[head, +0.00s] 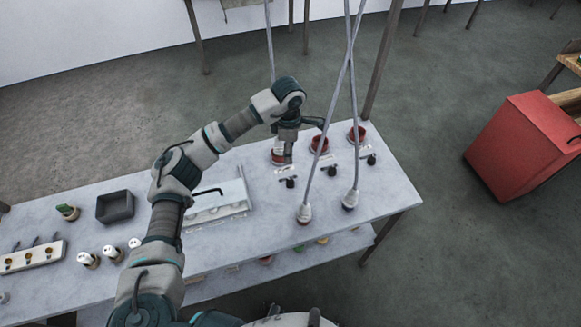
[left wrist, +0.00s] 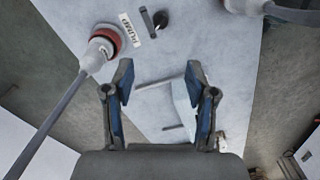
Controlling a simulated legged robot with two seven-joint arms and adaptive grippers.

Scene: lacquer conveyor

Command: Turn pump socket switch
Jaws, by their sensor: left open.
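Three red sockets (head: 318,144) stand in a row on the pale table, each with a label and a black switch before it. A plug with a grey cable sits in the leftmost socket (head: 279,157), partly hidden by my left gripper (head: 303,140). Its black switch (head: 290,182) is just in front of it. The left wrist view shows a plugged red socket (left wrist: 103,44), an unreadable label (left wrist: 130,30) and a black switch (left wrist: 160,19) beyond the fingers. The left gripper (left wrist: 158,85) is open and empty, above the table, apart from the switch. Which socket is the pump's I cannot tell.
Two cabled plugs (head: 304,213) (head: 350,199) stand near the table's front edge, their cables crossing above. A white panel with a black handle (head: 214,205) lies left of the sockets. A dark bin (head: 115,207) is farther left. A red cabinet (head: 520,148) stands apart at the right.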

